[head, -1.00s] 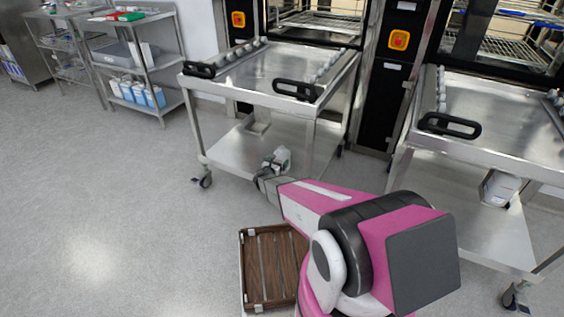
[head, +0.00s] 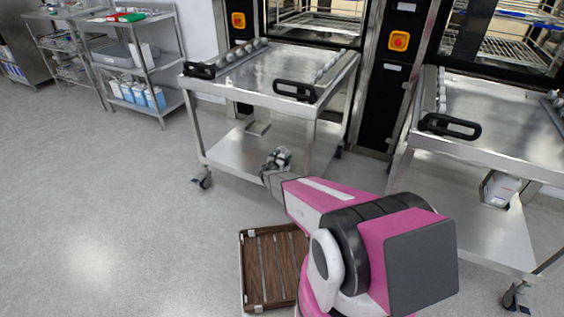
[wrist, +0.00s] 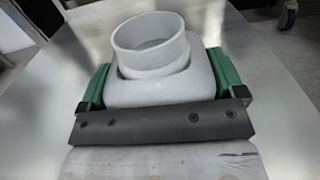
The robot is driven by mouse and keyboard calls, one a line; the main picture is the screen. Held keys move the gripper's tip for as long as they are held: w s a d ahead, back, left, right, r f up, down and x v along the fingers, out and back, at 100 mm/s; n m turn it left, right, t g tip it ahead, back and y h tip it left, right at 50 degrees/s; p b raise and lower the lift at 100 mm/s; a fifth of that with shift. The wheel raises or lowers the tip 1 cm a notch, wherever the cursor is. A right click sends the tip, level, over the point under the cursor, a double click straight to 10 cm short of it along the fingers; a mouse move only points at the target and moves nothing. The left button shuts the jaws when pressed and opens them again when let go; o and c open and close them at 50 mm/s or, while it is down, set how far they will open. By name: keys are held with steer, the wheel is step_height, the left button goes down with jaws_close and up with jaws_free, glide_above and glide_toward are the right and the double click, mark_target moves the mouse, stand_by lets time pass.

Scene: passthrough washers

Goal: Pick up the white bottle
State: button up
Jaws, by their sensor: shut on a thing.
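The white bottle (wrist: 150,60) fills the middle of the wrist view, its round open-looking neck tilted up toward the camera. My gripper (wrist: 155,88) is shut on it, with a green-padded finger against each side of the body. In the head view my gripper (head: 277,160) is over the lower shelf of the middle steel trolley. Only a little of the bottle shows there between the fingers. Its base is hidden, so I cannot tell whether it touches the shelf.
A brown slatted crate (head: 270,268) is beside my arm. The floor at left is clear.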

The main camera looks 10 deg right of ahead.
steer(key=shift+r, duration=0.15)
step_height(320, 180, up, 10)
steer(key=shift+f, duration=0.15)
stand_by(0.3)
stand_by(0.4)
